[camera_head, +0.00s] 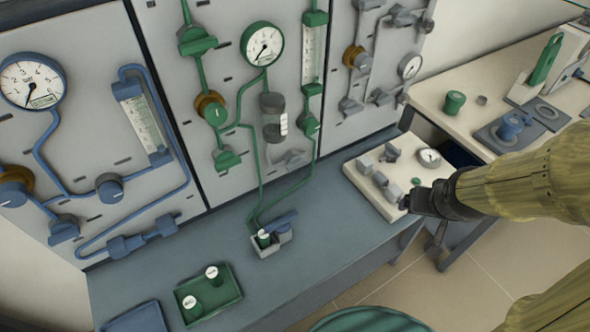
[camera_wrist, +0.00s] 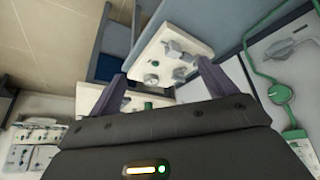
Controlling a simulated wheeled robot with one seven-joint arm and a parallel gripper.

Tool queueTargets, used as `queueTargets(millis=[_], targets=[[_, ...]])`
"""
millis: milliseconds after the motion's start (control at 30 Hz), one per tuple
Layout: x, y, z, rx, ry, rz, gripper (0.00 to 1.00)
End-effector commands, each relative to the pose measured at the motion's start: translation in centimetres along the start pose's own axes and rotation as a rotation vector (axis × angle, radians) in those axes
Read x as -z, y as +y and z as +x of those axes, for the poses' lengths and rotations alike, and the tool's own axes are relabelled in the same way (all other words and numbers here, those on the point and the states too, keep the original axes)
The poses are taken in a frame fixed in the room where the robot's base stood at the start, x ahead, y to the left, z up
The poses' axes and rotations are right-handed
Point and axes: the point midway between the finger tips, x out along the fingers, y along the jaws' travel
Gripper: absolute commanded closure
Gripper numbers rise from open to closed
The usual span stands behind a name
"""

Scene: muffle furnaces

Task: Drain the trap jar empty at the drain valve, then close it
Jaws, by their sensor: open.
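What looks like the trap jar (camera_head: 274,118) is a dark, part-clear cylinder with a pale label, upright on the middle wall panel. A grey valve-like fitting (camera_head: 293,159) sits just below it, perhaps the drain valve; its setting is too small to tell. My gripper (camera_head: 405,201) is well to the right of and below the jar, by the front edge of a white block with fittings. In the wrist view my gripper (camera_wrist: 158,72) has its two fingers spread apart with nothing held between them. I cannot tell the liquid level in the jar.
The white block (camera_head: 358,187) carries grey knobs and a small gauge. A green tray (camera_head: 232,302) holds two green jars.

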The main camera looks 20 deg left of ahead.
Motion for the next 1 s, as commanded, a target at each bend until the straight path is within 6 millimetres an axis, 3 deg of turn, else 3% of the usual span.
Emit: queueTargets(millis=[33, 400, 700, 1000], targets=[[-0.3, -0.4, 2.4, 0.005, 0.040, -0.019, 0.16], [2.3, -4.2, 9.3, 0.090, 0.361, -0.145, 0.16], [3.0, -8.9, 13.4, 0.224, 0.606, -0.239, 0.16], [2.1, -14.3, 16.1, 0.413, 0.827, -0.321, 0.16]])
